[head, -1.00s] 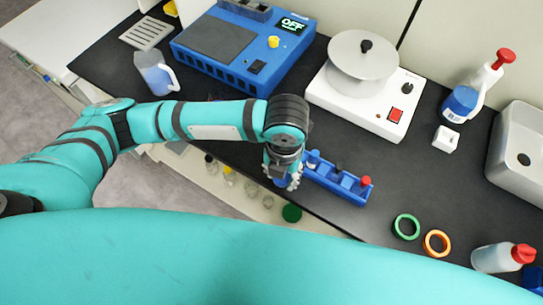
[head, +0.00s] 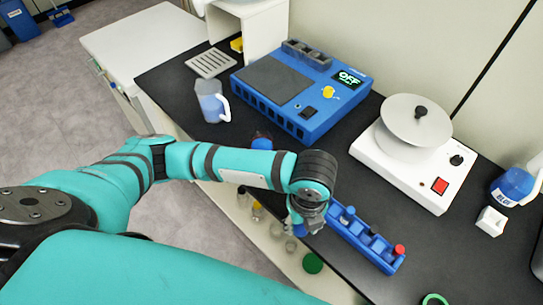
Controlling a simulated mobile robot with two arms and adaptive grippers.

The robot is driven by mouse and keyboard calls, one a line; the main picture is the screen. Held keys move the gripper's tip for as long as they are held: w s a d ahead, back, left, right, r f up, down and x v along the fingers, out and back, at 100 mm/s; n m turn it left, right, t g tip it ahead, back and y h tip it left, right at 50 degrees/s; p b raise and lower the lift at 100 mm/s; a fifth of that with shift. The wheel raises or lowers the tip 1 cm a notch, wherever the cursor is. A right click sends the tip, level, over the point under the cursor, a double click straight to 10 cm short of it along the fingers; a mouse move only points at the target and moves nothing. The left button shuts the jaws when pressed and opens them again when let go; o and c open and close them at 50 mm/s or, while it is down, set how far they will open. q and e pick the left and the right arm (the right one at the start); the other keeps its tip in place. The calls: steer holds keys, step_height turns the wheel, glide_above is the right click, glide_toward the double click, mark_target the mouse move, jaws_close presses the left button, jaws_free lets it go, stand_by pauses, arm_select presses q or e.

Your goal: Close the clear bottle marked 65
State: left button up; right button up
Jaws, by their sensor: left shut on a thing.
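My left gripper (head: 299,226) points down over the front edge of the bench, beside the left end of a blue rack. It is shut on a small blue thing (head: 297,230), mostly hidden by the fingers; I cannot tell whether it is a cap or a bottle. The blue rack (head: 345,236) holds small pieces with blue, dark and red tops. I cannot read 65 on any. My right gripper is not in view.
A blue device (head: 300,90) with an OFF display and a white machine (head: 400,165) with a grey disc stand behind. A jug (head: 210,103) and a slotted tray (head: 210,63) are at the back left. A green round thing (head: 313,263) is below the bench edge.

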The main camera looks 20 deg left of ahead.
arm_select(q)
steer(key=a+f+n, duration=0.1)
steer(key=a+n, duration=0.5)
steer(key=n, duration=0.7)
steer(key=a+f+n, duration=0.1)
steer(key=a+n, duration=0.5)
steer(key=n, duration=0.8)
steer(key=shift+s+a+f+n, duration=0.15)
steer(key=shift+a+f+n, duration=0.15)
steer(key=shift+a, duration=0.1)
